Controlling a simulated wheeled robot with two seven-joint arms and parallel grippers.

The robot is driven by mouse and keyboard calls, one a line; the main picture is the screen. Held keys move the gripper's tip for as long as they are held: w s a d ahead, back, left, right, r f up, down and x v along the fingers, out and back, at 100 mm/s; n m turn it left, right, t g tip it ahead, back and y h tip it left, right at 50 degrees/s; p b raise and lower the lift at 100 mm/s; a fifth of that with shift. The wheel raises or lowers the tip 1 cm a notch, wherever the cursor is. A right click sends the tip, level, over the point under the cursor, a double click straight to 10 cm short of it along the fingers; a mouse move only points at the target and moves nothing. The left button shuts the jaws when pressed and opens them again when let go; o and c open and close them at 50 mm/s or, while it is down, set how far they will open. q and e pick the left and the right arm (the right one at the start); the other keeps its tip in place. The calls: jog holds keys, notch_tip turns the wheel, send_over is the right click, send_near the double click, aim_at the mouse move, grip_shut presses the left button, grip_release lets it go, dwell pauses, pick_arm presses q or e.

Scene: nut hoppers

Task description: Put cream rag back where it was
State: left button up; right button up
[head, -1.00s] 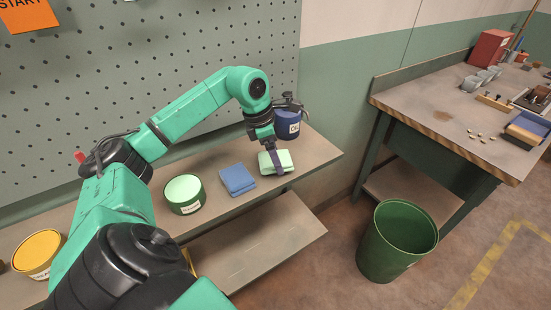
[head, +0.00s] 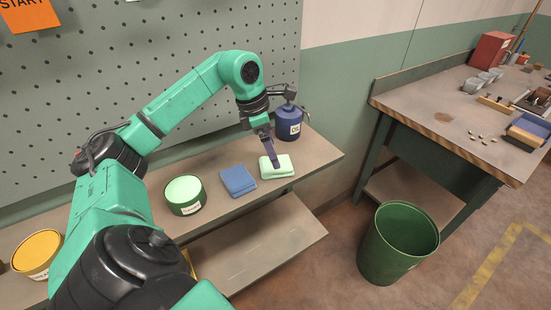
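No plainly cream rag shows; the lightest one is a folded pale green rag (head: 284,172) on the shelf beneath the pegboard, right of the folded blue rag (head: 238,181). My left gripper (head: 274,160) points down at the pale green rag from above, its dark fingertips at the rag's upper edge. I cannot tell whether they touch it. The fingers overlap in this view, so their opening is not clear. My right gripper is not in view.
A blue can (head: 288,123) stands close behind the gripper. A green tin (head: 184,195) and a yellow tin (head: 37,254) stand left along the shelf (head: 318,155). A green bin (head: 397,243) is on the floor, beside a workbench (head: 440,122).

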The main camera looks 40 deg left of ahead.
aim_at(265, 165)
pick_arm(q)
jog(key=v, duration=0.7)
jog(key=shift+p, duration=0.4)
